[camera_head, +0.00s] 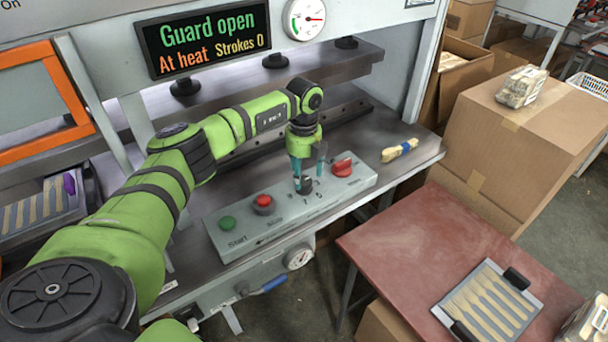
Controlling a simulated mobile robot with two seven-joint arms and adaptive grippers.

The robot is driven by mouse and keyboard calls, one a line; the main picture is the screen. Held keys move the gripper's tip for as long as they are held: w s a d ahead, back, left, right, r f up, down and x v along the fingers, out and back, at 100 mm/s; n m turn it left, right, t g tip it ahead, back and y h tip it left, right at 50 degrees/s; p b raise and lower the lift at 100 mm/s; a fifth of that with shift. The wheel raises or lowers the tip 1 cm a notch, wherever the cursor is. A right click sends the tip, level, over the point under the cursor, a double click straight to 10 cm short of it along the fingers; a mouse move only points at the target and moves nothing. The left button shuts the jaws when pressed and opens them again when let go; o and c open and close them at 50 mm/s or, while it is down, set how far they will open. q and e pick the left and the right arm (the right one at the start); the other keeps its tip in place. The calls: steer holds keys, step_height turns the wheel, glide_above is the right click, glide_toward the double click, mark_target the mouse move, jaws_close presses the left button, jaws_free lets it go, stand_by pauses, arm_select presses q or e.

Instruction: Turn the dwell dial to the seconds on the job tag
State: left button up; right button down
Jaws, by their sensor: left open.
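The dwell dial (305,186) is a small dark knob on the grey control box (227,240), with printed numbers in front of it. My left gripper (308,172) points down at the dial, its fingers open. One finger overlaps the dial in the picture, and I cannot tell whether it touches. The gripper partly hides the dial, and its pointer setting is not readable. I cannot make out a job tag with readable seconds. My right gripper is not in view.
The box also bears a green start button (227,223), a red button (263,202) and a red knob (342,166). The display (205,40) reads "Guard open", "At heat", "Strokes 0". A spoon bundle (399,151) lies right.

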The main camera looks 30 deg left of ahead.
mark_target(304, 185)
arm_select(q)
steer(key=shift+f, duration=1.35)
steer(key=c, duration=1.2)
